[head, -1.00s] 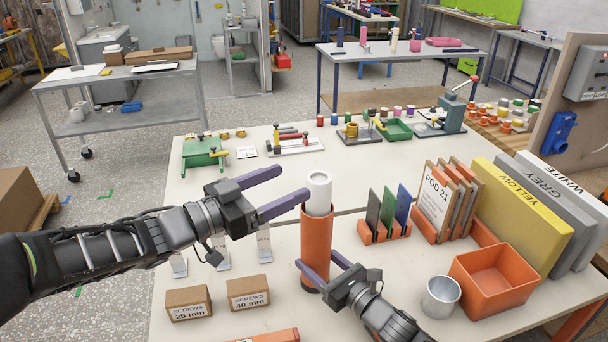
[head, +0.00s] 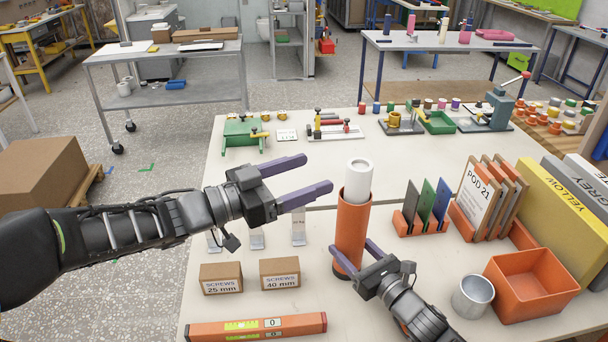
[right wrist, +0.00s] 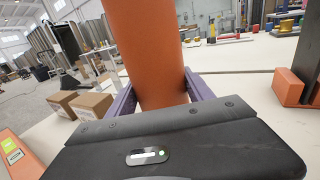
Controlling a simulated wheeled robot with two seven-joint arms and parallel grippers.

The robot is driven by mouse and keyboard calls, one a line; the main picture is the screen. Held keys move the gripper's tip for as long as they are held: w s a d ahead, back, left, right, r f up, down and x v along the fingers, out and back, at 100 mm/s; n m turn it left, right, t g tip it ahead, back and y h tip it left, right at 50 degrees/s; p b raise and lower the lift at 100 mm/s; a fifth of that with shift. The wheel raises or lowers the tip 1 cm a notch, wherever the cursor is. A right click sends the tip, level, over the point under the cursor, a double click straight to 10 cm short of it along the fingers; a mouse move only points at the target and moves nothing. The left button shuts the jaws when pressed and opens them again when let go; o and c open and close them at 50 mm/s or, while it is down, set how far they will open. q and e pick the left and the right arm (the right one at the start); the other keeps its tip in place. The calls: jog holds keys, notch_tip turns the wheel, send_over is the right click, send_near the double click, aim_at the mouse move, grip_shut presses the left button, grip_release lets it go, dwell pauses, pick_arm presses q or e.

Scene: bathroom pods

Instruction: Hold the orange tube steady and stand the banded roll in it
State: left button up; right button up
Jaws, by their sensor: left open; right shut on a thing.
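The orange tube (head: 351,236) stands upright on the pale bench in the head view. A white roll (head: 358,181) stands in its mouth, with its upper part showing above the rim; its lower part is hidden inside the tube. I cannot make out bands on it. My right gripper (head: 352,258) is shut on the tube low down, with a finger on each side. The tube (right wrist: 148,50) also fills the middle of the right wrist view between the purple fingers. My left gripper (head: 318,178) is open and empty, to the left of the roll and apart from it.
Two screw boxes (head: 280,273) and an orange level (head: 255,327) lie at the front left. A metal cup (head: 472,296) and an orange bin (head: 531,283) stand at the right. A rack with coloured plates (head: 422,226) is right of the tube. Bench space behind the tube is clear.

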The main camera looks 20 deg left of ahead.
jog(key=shift+w+f, duration=0.1)
jog(key=shift+f, duration=0.3)
jog(key=o, duration=1.2)
jog(key=shift+o, duration=1.4)
jog(key=shift+r, duration=0.1)
jog(key=shift+o, duration=0.8)
jog(key=shift+r, duration=0.15)
jog(key=v, duration=1.2)
